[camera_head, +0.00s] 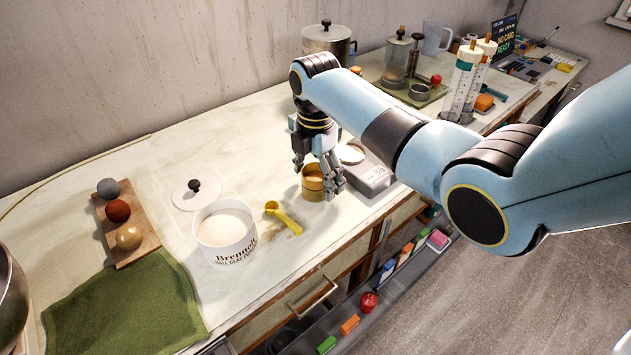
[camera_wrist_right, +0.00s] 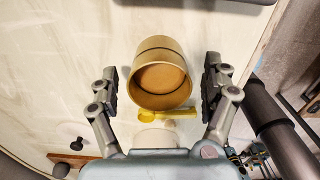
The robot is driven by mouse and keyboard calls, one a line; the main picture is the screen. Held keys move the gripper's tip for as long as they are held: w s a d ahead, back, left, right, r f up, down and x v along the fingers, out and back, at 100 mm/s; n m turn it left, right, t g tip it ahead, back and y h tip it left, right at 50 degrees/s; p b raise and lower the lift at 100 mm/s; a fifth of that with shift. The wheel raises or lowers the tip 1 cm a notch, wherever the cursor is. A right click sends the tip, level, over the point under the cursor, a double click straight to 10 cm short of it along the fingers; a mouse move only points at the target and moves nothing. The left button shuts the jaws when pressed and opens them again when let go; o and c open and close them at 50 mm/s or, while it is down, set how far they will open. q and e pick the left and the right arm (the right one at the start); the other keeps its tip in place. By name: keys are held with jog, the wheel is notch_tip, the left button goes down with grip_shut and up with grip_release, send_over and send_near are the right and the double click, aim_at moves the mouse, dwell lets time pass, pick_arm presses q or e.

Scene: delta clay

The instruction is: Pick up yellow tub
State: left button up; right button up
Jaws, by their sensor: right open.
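The yellow tub (camera_head: 312,188) is a small mustard-coloured round container with a dark band, on the pale counter. In the right wrist view the tub (camera_wrist_right: 162,96) shows its open top, with orange-brown contents inside. My right gripper (camera_head: 319,176) is open and points down, with its fingers around the tub. In the right wrist view my gripper (camera_wrist_right: 161,84) has one finger on either side of the tub, with a visible gap on both sides. My left gripper is not in view.
A yellow scoop (camera_head: 283,217) lies close left of the tub, and a white clay tub (camera_head: 226,245) stands beyond it. A grey scale (camera_head: 372,180) sits close right. The counter's front edge is near.

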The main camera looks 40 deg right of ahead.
jog(key=shift+f, duration=0.8)
jog(key=c, duration=1.3)
jog(key=shift+c, duration=0.3)
jog(key=shift+r, duration=0.2)
